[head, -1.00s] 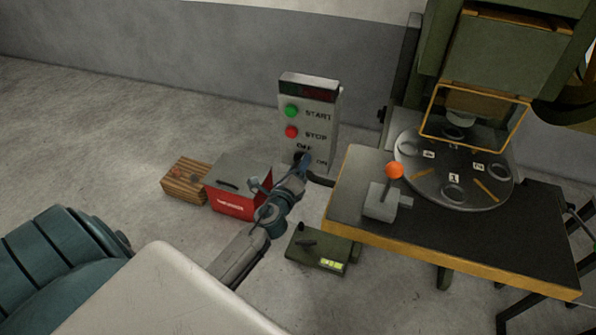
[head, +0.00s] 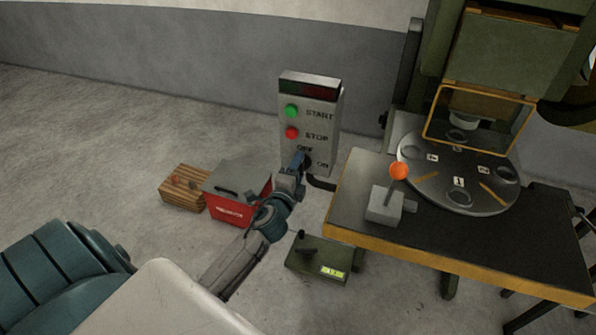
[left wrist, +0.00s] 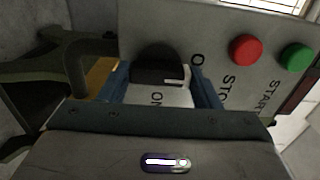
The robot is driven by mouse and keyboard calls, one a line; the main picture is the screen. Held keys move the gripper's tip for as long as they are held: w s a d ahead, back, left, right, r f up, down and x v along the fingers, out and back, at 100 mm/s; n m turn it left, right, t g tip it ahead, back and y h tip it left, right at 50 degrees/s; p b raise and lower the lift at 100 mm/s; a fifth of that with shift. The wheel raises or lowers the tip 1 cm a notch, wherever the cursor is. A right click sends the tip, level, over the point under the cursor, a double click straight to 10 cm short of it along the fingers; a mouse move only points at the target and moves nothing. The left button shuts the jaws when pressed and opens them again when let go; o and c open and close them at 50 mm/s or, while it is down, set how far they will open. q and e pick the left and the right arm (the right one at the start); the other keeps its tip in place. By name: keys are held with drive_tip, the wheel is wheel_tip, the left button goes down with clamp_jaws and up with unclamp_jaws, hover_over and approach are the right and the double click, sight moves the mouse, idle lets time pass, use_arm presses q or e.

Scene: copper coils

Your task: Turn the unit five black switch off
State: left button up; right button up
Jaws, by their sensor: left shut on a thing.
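A grey control box (head: 323,110) stands upright against the wall, with a black rotary switch (head: 308,162) low on its front face between OFF and ON lettering. My left gripper (head: 299,160) is at this switch and hides most of it in the head view. In the left wrist view, the black switch (left wrist: 158,70) with a white mark sits between the two blue fingers of my left gripper (left wrist: 162,85), which is shut on it. ON shows below the switch there, and the OFF lettering is partly hidden. My right gripper is not in view.
A green button (head: 291,111) and a red button (head: 292,133) sit above the switch. A press table (head: 440,235) with an orange-knobbed lever (head: 398,171) stands at right. A red toolbox (head: 232,210), wooden crate (head: 182,197) and green pedal box (head: 318,262) are on the floor.

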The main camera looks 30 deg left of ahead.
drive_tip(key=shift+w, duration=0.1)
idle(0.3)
use_arm(q)
drive_tip(key=o, duration=1)
drive_tip(key=shift+s, duration=0.25)
drive_tip(key=b+v, duration=0.2)
drive_tip(key=v, duration=0.8)
drive_tip(key=shift+s, duration=0.15)
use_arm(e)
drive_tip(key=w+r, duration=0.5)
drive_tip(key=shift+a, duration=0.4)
